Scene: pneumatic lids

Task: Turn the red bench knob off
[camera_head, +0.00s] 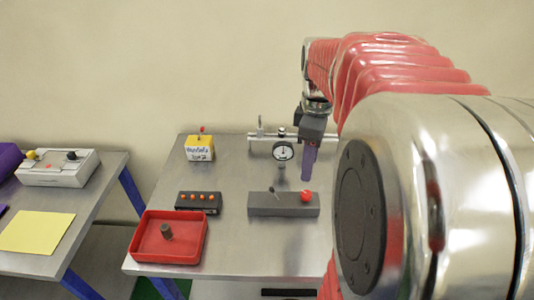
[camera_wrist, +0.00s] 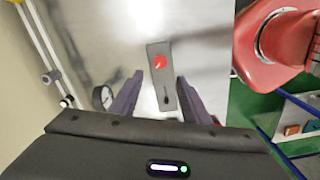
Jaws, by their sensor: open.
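The red bench knob (camera_head: 305,196) sits at the right end of a grey block (camera_head: 270,205) on the metal bench. A thin dark lever (camera_head: 272,190) stands near the block's left part. In the wrist view the red knob (camera_wrist: 159,62) lies beyond my fingertips, on the far end of the grey block (camera_wrist: 154,48), and the dark lever (camera_wrist: 166,97) shows between the fingers. My gripper (camera_wrist: 158,76) is open and empty, above the block and apart from the knob. In the head view my gripper (camera_head: 309,165) hangs above and behind the block.
A round gauge (camera_head: 283,151) on a pipe stands behind the block. A red tray (camera_head: 169,237) with a dark cylinder, a dark box with orange buttons (camera_head: 198,202) and a yellow box (camera_head: 199,149) are to the left. The bench front is mostly clear.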

